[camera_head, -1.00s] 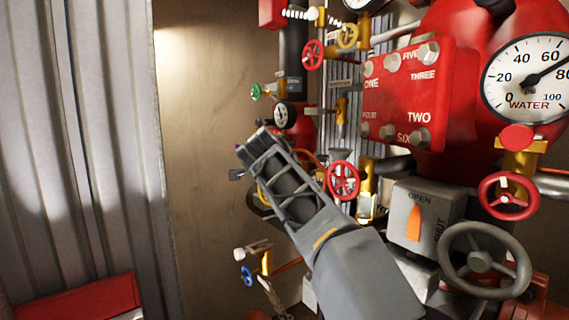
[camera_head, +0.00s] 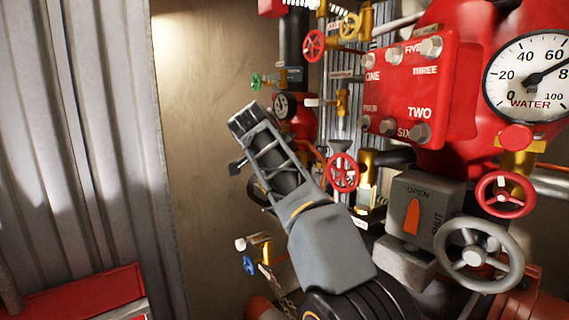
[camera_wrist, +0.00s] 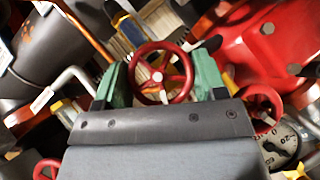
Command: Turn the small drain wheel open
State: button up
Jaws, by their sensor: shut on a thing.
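In the wrist view, a small red handwheel (camera_wrist: 172,76) with a pale hub sits between the two green fingers of my gripper (camera_wrist: 163,76). The fingers are shut on its rim, one at each side. The hub and spokes face the camera. In the head view, my gripper's fingers and the held wheel are hidden behind my arm, which reaches up and left across the middle. I cannot tell how far the wheel is turned.
A second red wheel (camera_wrist: 262,103) and a gauge (camera_wrist: 283,143) lie close right of my gripper. In the head view, a red wheel (camera_head: 342,173), a grey lever box (camera_head: 423,208) and a large grey wheel (camera_head: 478,254) stand right of my arm. Bare wall (camera_head: 205,80) is at left.

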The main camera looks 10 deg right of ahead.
jog(key=o, duration=0.9)
